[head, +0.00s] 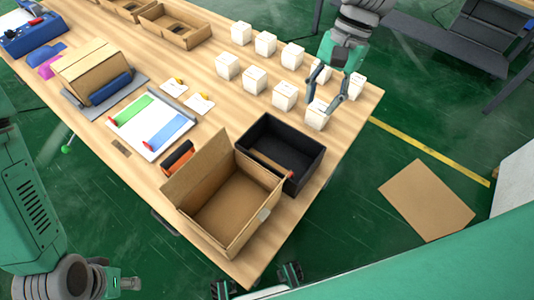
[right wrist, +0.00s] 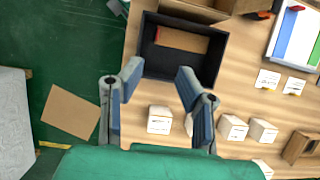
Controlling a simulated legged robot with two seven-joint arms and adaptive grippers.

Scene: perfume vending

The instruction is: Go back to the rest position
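My right gripper (head: 324,104) reaches in from the upper right of the head view, over the near end of the rows of white boxes. Its two fingers are spread, with nothing held between them. In the right wrist view the open fingers (right wrist: 158,76) hang above the table, with a white box (right wrist: 160,120) standing below and between them.
The wooden table (head: 215,100) holds several white boxes, an open cardboard box (head: 225,205) and a black tray (head: 318,163) with a brown item inside. A flat cardboard sheet (head: 425,200) lies on the green floor. Floor right of the table is mostly clear.

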